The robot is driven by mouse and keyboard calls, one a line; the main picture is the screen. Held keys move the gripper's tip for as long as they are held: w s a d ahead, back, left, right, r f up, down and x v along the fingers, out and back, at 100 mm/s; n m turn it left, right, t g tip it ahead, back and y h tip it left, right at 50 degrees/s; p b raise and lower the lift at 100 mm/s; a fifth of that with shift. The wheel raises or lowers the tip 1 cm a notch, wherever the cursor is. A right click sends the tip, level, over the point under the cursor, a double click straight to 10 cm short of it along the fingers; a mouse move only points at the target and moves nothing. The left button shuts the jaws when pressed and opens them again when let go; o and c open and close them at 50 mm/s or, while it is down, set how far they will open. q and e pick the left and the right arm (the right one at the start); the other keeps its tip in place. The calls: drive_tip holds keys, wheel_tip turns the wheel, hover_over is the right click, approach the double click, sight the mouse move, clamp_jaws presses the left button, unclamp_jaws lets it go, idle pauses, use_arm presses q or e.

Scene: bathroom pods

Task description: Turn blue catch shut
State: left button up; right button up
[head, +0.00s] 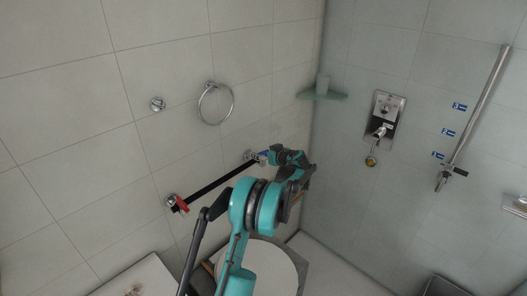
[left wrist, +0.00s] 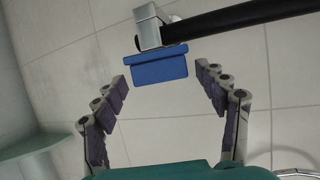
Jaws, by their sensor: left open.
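The blue catch (left wrist: 160,68) is a small flat block on a metal fitting (left wrist: 150,27) at the end of a black bar (left wrist: 240,17) in the left wrist view. In the head view, the blue catch (head: 263,154) shows as a small patch at the bar's right end, partly hidden by my left gripper (head: 271,156). My left gripper also shows in the left wrist view (left wrist: 162,84), fingers spread wide, one on each side of the catch's near edge. A clear gap separates both fingers from it. My right gripper is not in view.
A red catch (head: 178,204) is at the left end of the black bar (head: 215,183) on the tiled wall. A towel ring (head: 216,104) hangs above. A corner shelf (head: 321,96) is to the right. A round white top (head: 262,268) lies below my arm.

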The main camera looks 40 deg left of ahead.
use_arm(q)
drive_tip(key=shift+a, duration=0.3)
drive_tip(key=c, duration=1.2)
drive_tip(key=shift+o, duration=0.2)
